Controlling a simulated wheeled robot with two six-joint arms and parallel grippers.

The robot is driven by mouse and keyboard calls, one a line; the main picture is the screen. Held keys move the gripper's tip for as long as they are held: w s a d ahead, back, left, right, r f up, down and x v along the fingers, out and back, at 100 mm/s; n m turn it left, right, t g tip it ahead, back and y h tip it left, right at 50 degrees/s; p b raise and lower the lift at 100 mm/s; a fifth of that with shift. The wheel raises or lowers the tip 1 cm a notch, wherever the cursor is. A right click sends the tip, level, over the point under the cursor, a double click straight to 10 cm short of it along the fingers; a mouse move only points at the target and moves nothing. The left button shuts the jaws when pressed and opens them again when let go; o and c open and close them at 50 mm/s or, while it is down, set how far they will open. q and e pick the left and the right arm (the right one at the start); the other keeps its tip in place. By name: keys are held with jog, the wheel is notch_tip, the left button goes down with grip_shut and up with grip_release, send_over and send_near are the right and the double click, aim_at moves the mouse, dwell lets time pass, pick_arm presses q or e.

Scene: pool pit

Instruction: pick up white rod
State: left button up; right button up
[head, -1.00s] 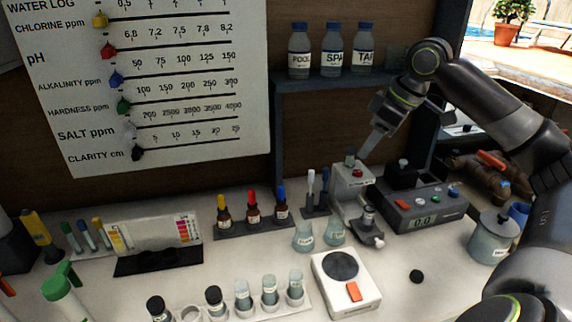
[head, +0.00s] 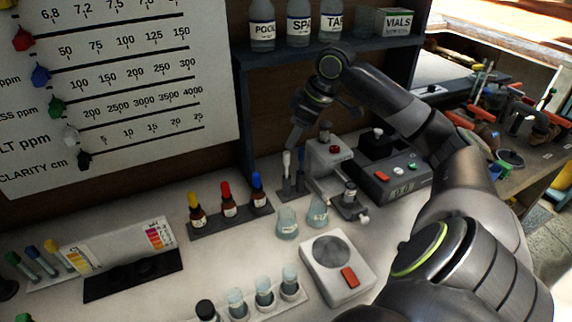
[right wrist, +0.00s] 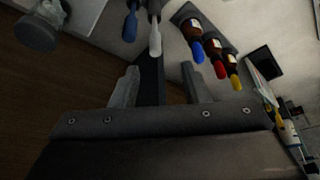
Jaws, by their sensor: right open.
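The white rod (head: 287,163) stands upright in a small dark rack beside a blue rod (head: 301,170). My right gripper (head: 293,143) is above the rack, its fingers pointing down just over the white rod's top. In the right wrist view, the white rod (right wrist: 155,40) lies ahead of my open right gripper (right wrist: 158,84), roughly in line with the gap between its fingers. The fingers appear empty and not around the rod. The blue rod also shows there (right wrist: 130,24). My left gripper is out of view.
Dropper bottles (head: 229,204) stand in a rack to the left. A grey stand device (head: 329,172) is close on the right, with a meter (head: 390,181) beyond. A shelf (head: 330,55) with bottles is behind.

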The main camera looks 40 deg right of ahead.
aim_at(287, 152)
jog(key=shift+x, duration=1.2)
jog(key=shift+d+p+x, duration=0.15)
jog(key=shift+p+x, duration=0.3)
jog(key=shift+x, duration=0.95)
jog(key=shift+d+p+x, duration=0.15)
jog(key=shift+p+x, duration=0.25)
jog(key=shift+x, duration=0.95)
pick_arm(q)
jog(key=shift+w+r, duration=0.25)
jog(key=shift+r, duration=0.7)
pick_arm(e)
jog(key=shift+w, duration=0.1)
jog(key=shift+c, duration=0.2)
jog(key=c, duration=0.8)
